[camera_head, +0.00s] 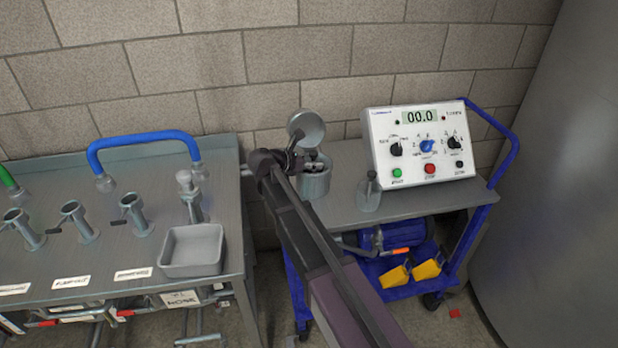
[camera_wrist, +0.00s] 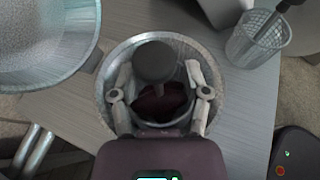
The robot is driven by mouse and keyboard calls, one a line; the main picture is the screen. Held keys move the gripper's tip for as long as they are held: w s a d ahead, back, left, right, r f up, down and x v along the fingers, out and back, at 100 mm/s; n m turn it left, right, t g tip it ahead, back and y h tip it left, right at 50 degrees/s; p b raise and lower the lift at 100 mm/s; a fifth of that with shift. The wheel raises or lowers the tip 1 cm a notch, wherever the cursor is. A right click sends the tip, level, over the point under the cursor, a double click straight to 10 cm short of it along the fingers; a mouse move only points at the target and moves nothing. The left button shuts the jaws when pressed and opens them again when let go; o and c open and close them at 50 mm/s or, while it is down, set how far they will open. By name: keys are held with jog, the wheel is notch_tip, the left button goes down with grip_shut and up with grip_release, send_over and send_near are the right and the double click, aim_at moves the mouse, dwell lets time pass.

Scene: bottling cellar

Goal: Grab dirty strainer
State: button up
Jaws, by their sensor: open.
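The dirty strainer (camera_wrist: 158,105) sits inside a round metal housing (camera_head: 316,182) on the cart. Dark red residue shows in it in the wrist view. A dark grey round knob (camera_wrist: 154,60) stands up from its middle. My gripper (camera_wrist: 158,74) is open, with one finger on each side of the knob and both over the housing's mouth (camera_wrist: 109,62). I cannot tell whether either finger touches the strainer. In the head view my arm hides part of the housing and most of the gripper.
The housing's round lid (camera_head: 307,128) stands open; it is at the upper left in the wrist view (camera_wrist: 45,45). A mesh cup with a dark handle (camera_wrist: 250,45) stands to the right. A control box (camera_head: 420,145) is behind it. A bench with a grey tray (camera_head: 193,250) is left.

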dwell(0.5)
grip_shut()
